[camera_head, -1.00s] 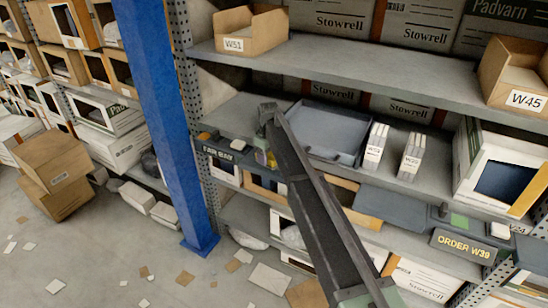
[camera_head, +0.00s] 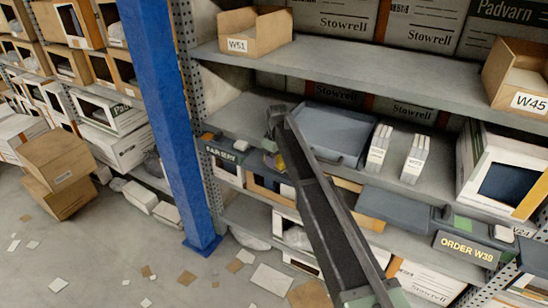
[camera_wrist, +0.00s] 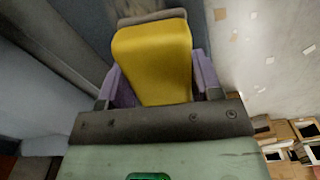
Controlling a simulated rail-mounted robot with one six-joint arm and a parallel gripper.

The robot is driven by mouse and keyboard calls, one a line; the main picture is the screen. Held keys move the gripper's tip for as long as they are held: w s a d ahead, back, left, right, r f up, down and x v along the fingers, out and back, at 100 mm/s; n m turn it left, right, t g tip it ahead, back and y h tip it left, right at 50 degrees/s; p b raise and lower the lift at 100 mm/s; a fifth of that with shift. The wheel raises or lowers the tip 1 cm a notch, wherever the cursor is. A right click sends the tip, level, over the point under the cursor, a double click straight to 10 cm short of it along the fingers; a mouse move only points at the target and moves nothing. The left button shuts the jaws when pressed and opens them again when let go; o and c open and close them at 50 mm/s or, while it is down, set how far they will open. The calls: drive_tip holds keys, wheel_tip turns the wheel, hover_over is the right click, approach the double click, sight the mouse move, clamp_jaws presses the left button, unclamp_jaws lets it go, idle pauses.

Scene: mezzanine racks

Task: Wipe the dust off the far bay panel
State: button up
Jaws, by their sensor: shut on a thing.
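The far bay panel (camera_head: 226,148), dark with a pale "FAR BAY" label, is on the front edge of the middle shelf, just right of the blue post. My gripper (camera_wrist: 158,72) is shut on a yellow block (camera_wrist: 152,48), held between two purple fingers in the wrist view. In the head view my arm comes up from the lower right and hides most of the gripper; a bit of the yellow block (camera_head: 280,162) shows just right of the panel's label. I cannot tell whether the block touches the panel, and dust cannot be made out.
The blue post (camera_head: 170,120) stands close left of the panel. A blue-grey tray (camera_head: 345,125) and two white upright packs (camera_head: 378,150) are on the middle shelf. The upper shelf (camera_head: 390,75) overhangs it. An "ORDER W39" sign (camera_head: 467,248) is at right. Scraps litter the floor.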

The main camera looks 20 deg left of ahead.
drive_tip(key=shift+s+d, duration=0.15)
drive_tip(key=shift+d, duration=1.55)
drive_tip(key=shift+s+d, duration=0.1)
drive_tip(key=shift+d, duration=1.6)
